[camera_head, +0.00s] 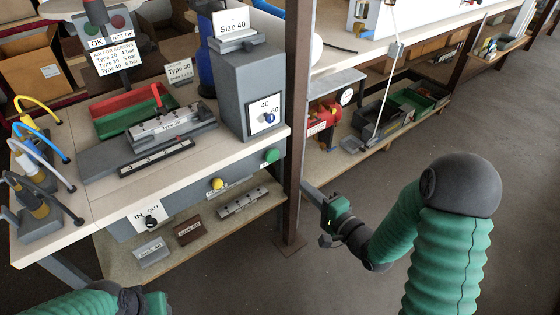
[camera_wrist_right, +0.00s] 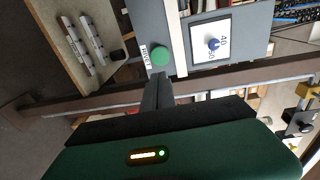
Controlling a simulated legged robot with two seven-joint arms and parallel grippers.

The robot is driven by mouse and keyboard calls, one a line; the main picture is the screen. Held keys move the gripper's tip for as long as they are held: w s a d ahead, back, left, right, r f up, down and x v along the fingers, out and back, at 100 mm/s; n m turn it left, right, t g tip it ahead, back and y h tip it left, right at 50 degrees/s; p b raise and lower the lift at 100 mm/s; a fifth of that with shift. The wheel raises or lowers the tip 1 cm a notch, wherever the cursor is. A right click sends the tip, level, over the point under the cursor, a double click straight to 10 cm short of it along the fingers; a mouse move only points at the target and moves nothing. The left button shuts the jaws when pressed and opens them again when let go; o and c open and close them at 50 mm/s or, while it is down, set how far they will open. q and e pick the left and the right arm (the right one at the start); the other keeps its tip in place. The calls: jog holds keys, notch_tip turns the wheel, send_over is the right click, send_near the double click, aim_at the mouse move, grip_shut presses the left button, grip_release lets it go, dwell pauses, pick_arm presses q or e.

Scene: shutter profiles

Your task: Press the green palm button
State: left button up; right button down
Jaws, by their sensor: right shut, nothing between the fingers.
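The green palm button (camera_head: 271,156) sits on the grey front panel under the tabletop, near its right end. It also shows in the right wrist view (camera_wrist_right: 160,55), beside a small white label. My right gripper (camera_head: 308,187) is shut and empty. It is right of the button and a little lower in the head view, past the brown post. In the wrist view its fingertips (camera_wrist_right: 160,76) point at the button, just short of its lower edge; I cannot tell the exact gap. My left gripper (camera_head: 145,301) shows only partly at the bottom edge, its fingers unclear.
A brown upright post (camera_head: 295,120) stands close beside the button and my right gripper. A yellow knob (camera_head: 217,184) and a black knob (camera_head: 151,222) are on the same panel. A grey box with a dial (camera_head: 263,117) stands above. The floor on the right is clear.

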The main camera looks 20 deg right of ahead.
aim_at(274, 157)
jog(key=b+x, duration=0.4)
jog(key=x, duration=0.9)
jog(key=shift+w+f, duration=0.2)
jog(key=shift+w+r, duration=0.1)
jog(key=shift+w, duration=0.15)
